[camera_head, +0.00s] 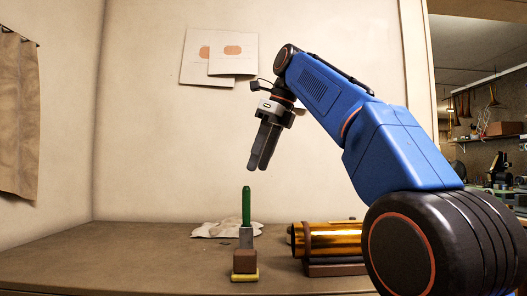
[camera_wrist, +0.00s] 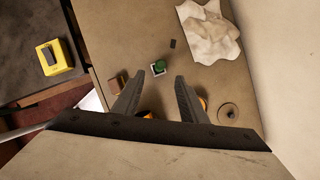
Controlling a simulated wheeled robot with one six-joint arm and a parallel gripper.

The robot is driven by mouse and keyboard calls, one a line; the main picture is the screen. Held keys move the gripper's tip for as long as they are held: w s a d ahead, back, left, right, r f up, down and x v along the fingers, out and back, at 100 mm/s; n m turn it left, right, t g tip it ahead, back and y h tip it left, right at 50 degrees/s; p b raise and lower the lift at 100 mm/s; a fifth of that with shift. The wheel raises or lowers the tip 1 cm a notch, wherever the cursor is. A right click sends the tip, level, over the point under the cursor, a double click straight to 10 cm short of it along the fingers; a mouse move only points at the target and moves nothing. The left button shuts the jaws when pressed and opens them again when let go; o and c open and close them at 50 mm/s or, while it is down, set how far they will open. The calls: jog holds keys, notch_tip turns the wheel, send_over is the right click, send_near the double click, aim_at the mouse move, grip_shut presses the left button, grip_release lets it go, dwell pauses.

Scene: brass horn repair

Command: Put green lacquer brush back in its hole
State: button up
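The green lacquer brush (camera_head: 246,205) stands upright at the middle of the workbench, with a grey block (camera_head: 246,237) at its lower end. In the wrist view the brush (camera_wrist: 158,66) is seen from above as a green end within a pale square outline, between and just beyond the fingertips. My gripper (camera_head: 256,168) hangs above the brush, fingers pointing down, not touching it. In the wrist view its fingers (camera_wrist: 159,76) are spread apart with nothing between them. I cannot make out a hole for certain; a small dark rectangle (camera_wrist: 172,43) lies on the bench beside the brush.
A crumpled cloth (camera_head: 212,229) lies behind the brush. A brass tube (camera_head: 335,239) on a dark support lies to the right. A brown block (camera_head: 244,261) stands in front. The bench's left is clear.

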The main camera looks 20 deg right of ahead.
jog(key=shift+v, duration=1.2)
